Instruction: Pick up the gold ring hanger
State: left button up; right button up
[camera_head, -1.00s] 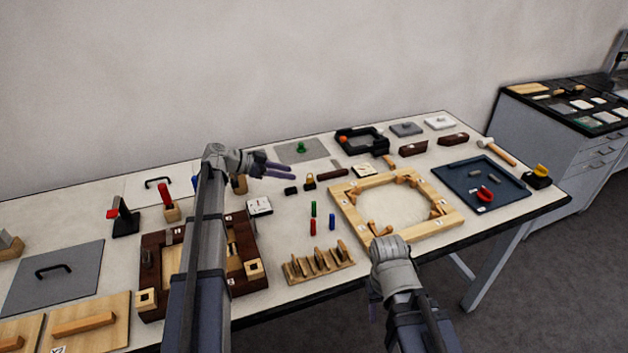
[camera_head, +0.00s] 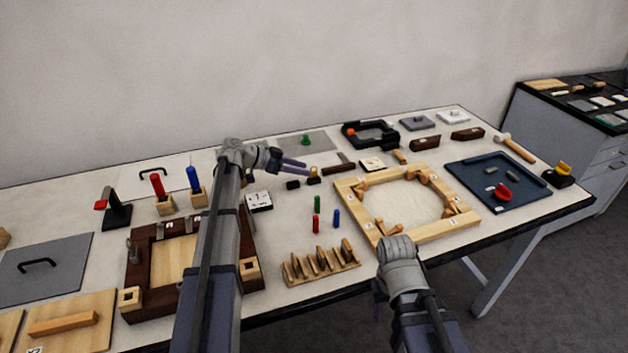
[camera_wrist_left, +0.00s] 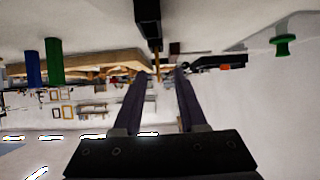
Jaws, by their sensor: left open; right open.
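The gold ring hanger (camera_head: 314,174) is a small gold piece on a dark base, standing on the table in the head view. It also shows in the left wrist view (camera_wrist_left: 157,66) as a thin gold upright, seen upside down below a black block. My left gripper (camera_head: 306,168) is open, its dark fingers pointing right with the tips right beside the hanger. In the left wrist view the gold part appears between the open fingertips (camera_wrist_left: 160,73); contact cannot be told. My right gripper (camera_head: 379,288) is over the front table edge, away from the hanger, its fingers mostly hidden.
A small black block (camera_head: 293,185) lies just left of the hanger, and a dark bar (camera_head: 339,168) behind right. A green knob (camera_head: 306,139) stands on a grey plate behind. A wooden frame (camera_head: 443,233) lies to the right. Red, green and blue pegs (camera_head: 337,218) stand in front.

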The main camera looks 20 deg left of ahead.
aim_at(313, 172)
pick_arm(q)
jog(key=b+x, duration=0.2)
jog(key=x, duration=0.2)
jog(key=shift+d+f, duration=0.15)
jog(key=shift+f, duration=0.05)
jog(key=shift+w+d+f, duration=0.1)
jog(key=shift+w+d, duration=0.1)
jog(key=shift+d, duration=0.15)
jog(key=shift+c, duration=0.3)
grip_shut()
